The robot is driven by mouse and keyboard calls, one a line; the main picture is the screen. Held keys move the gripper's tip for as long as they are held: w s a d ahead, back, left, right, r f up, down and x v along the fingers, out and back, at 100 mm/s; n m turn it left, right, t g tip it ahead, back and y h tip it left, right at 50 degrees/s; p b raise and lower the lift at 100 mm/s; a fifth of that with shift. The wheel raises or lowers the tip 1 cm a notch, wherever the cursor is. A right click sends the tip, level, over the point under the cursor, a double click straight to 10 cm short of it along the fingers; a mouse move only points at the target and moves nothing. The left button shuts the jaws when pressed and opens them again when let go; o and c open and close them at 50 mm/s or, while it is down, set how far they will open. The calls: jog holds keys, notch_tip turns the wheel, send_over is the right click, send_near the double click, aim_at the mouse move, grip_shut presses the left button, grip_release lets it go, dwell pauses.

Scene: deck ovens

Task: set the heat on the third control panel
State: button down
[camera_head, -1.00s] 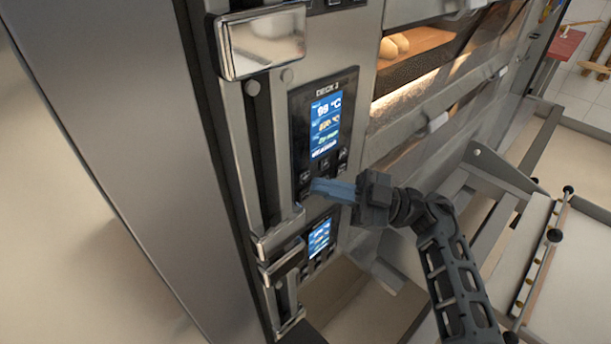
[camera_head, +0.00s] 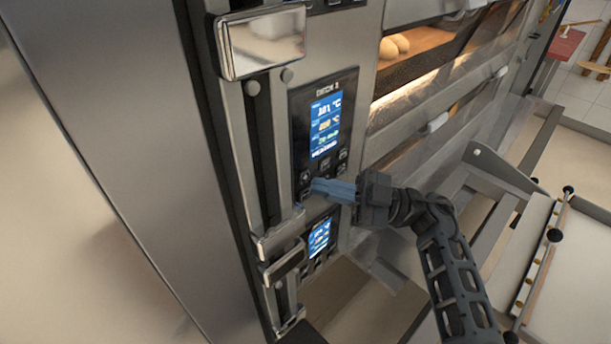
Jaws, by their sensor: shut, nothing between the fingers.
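The top line of the screen seems to read 101 °C. My gripper (camera_head: 313,186) is shut and empty, with its blue fingers pointing left. The fingertips are at the lower left buttons of the panel, beside a plus-like button (camera_head: 305,177). I cannot tell whether they touch a button.
A second lit panel (camera_head: 320,238) sits just below my fingers. Steel door handles (camera_head: 262,40) and a vertical bar stand left of the panels. Buns (camera_head: 395,46) lie in a lit deck to the right. A loader frame (camera_head: 540,250) is at the right.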

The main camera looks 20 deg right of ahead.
jog(key=shift+w+a, duration=0.1)
jog(key=shift+w, duration=0.05)
jog(key=shift+w, duration=0.25)
jog(key=shift+w+a, duration=0.15)
jog(key=shift+w, duration=0.2)
dwell(0.7)
jog(key=shift+s, duration=0.1)
jog(key=shift+s+d+p, duration=0.2)
jog(key=shift+s+p, duration=0.45)
jog(key=shift+s, duration=0.05)
jog(key=shift+r+p, duration=0.1)
jog(key=shift+p, duration=0.2)
jog(key=shift+w, duration=0.1)
jog(key=shift+w+a, duration=0.1)
jog(key=shift+w, duration=0.2)
